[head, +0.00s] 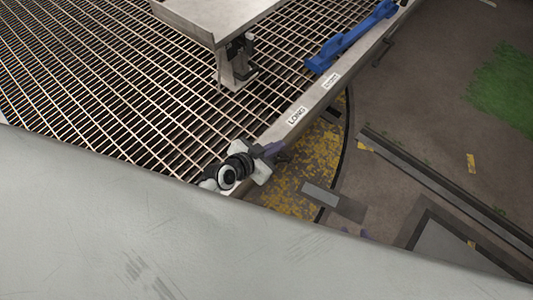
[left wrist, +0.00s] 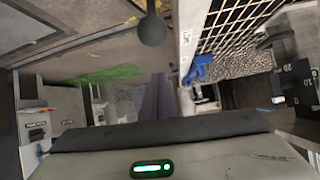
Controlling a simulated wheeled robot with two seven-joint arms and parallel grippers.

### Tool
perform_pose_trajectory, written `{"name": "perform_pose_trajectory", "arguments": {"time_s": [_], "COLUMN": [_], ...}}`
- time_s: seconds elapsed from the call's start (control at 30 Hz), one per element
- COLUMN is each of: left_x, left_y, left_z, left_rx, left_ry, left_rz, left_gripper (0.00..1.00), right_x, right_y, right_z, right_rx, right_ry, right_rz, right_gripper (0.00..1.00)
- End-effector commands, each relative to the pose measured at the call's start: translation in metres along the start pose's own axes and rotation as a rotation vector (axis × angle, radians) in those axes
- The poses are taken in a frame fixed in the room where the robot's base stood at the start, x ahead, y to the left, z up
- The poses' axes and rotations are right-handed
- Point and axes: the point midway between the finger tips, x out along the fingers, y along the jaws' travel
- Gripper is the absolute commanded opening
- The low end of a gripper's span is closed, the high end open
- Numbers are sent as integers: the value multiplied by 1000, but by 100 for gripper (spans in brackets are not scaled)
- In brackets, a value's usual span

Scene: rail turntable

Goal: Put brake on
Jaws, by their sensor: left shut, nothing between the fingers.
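My left gripper (head: 270,150) is over the near end of the grating's metal edge in the head view. Its purple fingers are shut and empty, and they also show in the left wrist view (left wrist: 160,97). A blue lever (head: 350,38) lies along the platform edge farther up, clear of the gripper; it shows in the left wrist view too (left wrist: 197,68). A black ball knob on a rod (left wrist: 152,30) hangs in at the top of the left wrist view. I cannot tell which part is the brake. A small purple sliver (head: 366,235) may be my right gripper, mostly hidden.
The metal grating (head: 110,80) fills the upper left, with a grey plate on a post (head: 220,15) above it. The edge carries LONG (head: 296,116) and SHORT labels. A large grey panel hides the bottom. Dark rails (head: 450,190) run along the floor at right.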

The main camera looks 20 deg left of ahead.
Motion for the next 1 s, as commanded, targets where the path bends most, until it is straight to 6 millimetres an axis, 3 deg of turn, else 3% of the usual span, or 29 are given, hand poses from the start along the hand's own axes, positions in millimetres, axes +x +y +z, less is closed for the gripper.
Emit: {"name": "perform_pose_trajectory", "arguments": {"time_s": [0.03, 0.1, 0.33, 1.0], "left_x": [14, 24, 8, 2], "left_y": [0, 0, 0, -3], "left_z": [2, 5, 34, 43], "left_rx": [-1, 0, 1, -3], "left_ry": [2, -1, -1, -1], "left_rz": [-1, 0, -1, -7], "left_gripper": [0, 0, 0, 0], "right_x": [5, 6, 7, 9], "right_y": [1, 1, 2, 4], "right_z": [4, 5, 10, 13], "right_rx": [1, 0, -1, -4], "right_ry": [3, 7, 5, 2], "right_rz": [0, -1, -2, -2], "right_gripper": [31, 31, 31, 31]}}
